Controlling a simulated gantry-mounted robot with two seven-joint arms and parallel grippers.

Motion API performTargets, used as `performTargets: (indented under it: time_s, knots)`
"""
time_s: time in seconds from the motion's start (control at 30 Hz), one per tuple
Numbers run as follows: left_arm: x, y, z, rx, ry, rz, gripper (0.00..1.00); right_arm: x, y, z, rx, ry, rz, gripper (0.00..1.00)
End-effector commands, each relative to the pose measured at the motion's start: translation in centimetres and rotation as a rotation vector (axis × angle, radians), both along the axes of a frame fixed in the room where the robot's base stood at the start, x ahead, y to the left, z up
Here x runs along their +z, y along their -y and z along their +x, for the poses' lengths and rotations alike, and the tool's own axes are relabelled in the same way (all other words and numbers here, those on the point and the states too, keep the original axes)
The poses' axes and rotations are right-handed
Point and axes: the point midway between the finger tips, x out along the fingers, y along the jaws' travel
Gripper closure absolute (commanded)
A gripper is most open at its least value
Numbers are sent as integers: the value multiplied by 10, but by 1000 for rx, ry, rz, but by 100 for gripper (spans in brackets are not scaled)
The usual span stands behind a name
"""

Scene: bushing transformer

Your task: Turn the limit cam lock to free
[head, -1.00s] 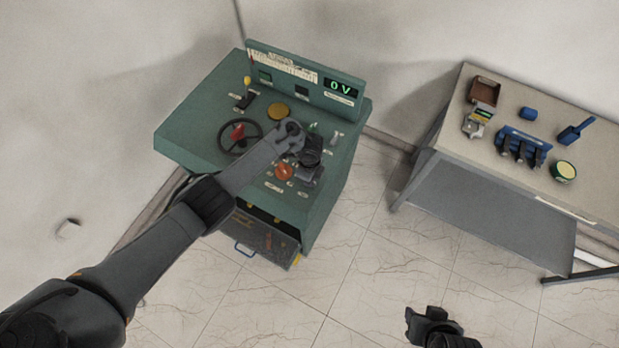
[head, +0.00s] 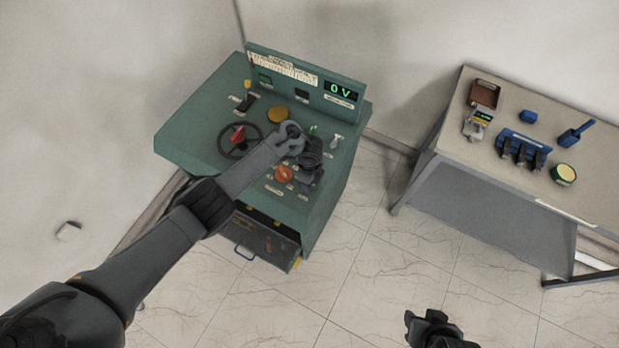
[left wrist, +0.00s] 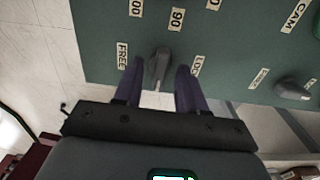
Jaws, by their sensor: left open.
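The limit cam lock, a small grey lever (left wrist: 158,68), stands on the green panel in the left wrist view. A FREE label (left wrist: 122,55) is to its left and a LOCK label (left wrist: 197,65) to its right. The lever points roughly between the two labels. My left gripper (left wrist: 159,86) is open, with one finger on each side of the lever; I cannot tell whether either touches it. In the head view my left gripper (head: 309,178) is over the right part of the desk top and hides the lever. My right gripper (head: 428,322) is low, away from the desk.
The green control desk (head: 190,130) carries a black handwheel (head: 226,148), an orange-red knob (head: 284,174) and a display reading 0 V (head: 340,90). Another grey lever (left wrist: 292,90) is at the right in the wrist view. A side table (head: 450,140) with tools stands right.

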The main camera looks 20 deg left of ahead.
Motion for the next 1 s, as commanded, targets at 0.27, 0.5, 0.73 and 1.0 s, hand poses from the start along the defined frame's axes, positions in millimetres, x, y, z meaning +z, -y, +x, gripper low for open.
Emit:
performTargets:
  time_s: [0.27,0.5,0.73,1.0]
  knots:
    - [30,0,1,0,3,0,60,11,1,0,2,-1,-3,57]
    - [72,0,1,-1,3,-1,60,21,2,0,6,-1,-10,57]
    - [99,0,0,-2,1,0,60,28,2,0,6,0,-9,57]
    - [108,0,0,0,0,0,60,29,1,0,4,0,-7,57]
